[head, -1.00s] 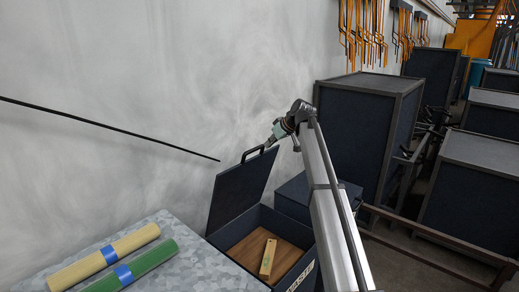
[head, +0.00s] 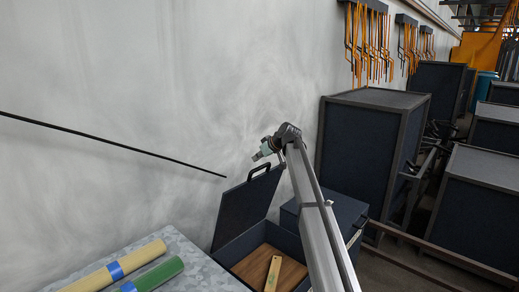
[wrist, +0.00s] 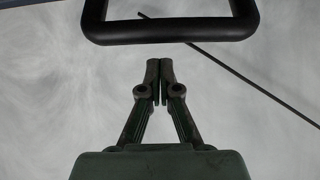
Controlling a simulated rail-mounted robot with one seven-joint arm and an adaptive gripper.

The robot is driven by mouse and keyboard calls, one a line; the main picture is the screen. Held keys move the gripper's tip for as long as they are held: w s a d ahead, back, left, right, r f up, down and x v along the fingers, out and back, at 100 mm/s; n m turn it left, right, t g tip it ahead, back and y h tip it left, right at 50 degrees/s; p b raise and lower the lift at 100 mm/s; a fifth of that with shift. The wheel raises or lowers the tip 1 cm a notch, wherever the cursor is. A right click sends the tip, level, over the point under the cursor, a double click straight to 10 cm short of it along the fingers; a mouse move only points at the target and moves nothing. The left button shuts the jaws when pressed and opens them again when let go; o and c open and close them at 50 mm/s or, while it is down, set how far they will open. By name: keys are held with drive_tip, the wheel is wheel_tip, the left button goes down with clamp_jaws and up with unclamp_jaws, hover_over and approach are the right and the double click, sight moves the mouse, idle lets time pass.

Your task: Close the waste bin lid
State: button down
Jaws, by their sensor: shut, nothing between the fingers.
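The waste bin (head: 288,243) is dark blue with a wooden-looking bottom. Its dark lid (head: 243,208) stands open, raised steeply on the wall side. A black loop handle (head: 259,170) is at the lid's upper edge. My gripper (head: 257,157) is just above the handle, its fingers pointing towards the wall. In the wrist view the handle (wrist: 170,31) crosses the top, ahead of my fingertips (wrist: 160,64). The fingers are together and empty, with a small gap in the picture between them and the handle. Whether they touch the lid's back is hidden.
A yellowish block (head: 272,273) lies in the bin. A grey table (head: 190,262) at lower left bears a yellow roll (head: 112,268) and a green roll (head: 153,275). A thin black rod (head: 110,145) runs along the wall. Dark cabinets (head: 365,150) stand at right.

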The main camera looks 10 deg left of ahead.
drive_tip(key=shift+s+d+f, duration=0.1)
drive_tip(key=shift+s+d, duration=0.45)
drive_tip(key=shift+d, duration=0.05)
drive_tip(key=shift+s+d+f+p, duration=0.2)
drive_tip(key=shift+d+f+p, duration=0.15)
drive_tip(key=shift+d+f, duration=0.1)
drive_tip(key=shift+s, duration=0.1)
